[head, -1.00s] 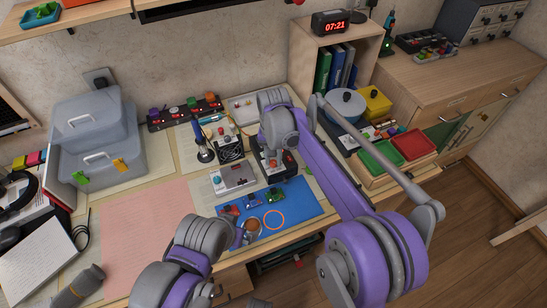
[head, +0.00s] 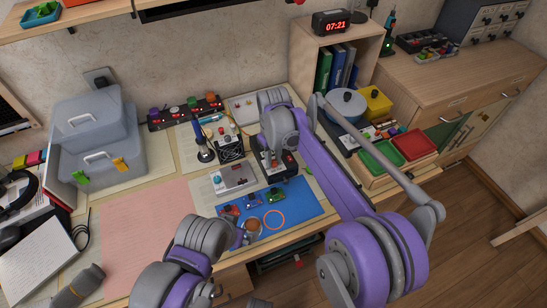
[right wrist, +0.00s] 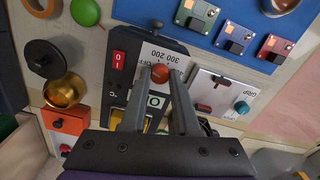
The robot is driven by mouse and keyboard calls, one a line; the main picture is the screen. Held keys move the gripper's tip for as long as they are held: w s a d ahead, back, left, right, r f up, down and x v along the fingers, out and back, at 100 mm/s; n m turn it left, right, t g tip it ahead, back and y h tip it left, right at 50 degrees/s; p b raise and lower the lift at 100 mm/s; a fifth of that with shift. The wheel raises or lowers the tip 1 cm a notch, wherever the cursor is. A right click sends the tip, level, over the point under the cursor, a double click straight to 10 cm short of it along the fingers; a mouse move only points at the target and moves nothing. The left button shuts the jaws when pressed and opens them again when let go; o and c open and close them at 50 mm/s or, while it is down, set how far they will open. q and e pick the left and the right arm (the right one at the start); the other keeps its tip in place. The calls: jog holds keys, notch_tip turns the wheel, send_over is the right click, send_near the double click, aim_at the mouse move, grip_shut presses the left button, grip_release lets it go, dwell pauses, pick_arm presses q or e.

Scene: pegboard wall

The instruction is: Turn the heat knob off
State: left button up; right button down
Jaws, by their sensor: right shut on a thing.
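The heat knob (right wrist: 160,73) is a small red-orange cap on a dark box (right wrist: 122,42) with a white dial label. The label shows numbers and what looks like OFF; the knob's pointer cannot be read. My right gripper (right wrist: 161,80) is shut on the knob, one finger on each side. In the head view my right gripper (head: 272,160) is over the dark box, and the wrist hides the knob. A red rocker switch (right wrist: 119,60) sits on the same box. My left arm shows at the bottom of the head view; its fingers cannot be made out.
A blue mat (head: 305,206) with several small boards lies in front of the box. A light panel with a teal knob (right wrist: 242,107) stands beside it. A brass pot (right wrist: 65,92) is on the other side. The pink sheet (head: 145,235) is clear.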

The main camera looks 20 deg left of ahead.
aim_at(274, 162)
jog(key=shift+n, duration=0.3)
jog(key=c, duration=0.7)
grip_release()
jog(key=shift+o, duration=0.2)
notch_tip(274, 162, up, 11)
jog(key=shift+p, duration=0.45)
jog(key=shift+d, duration=0.1)
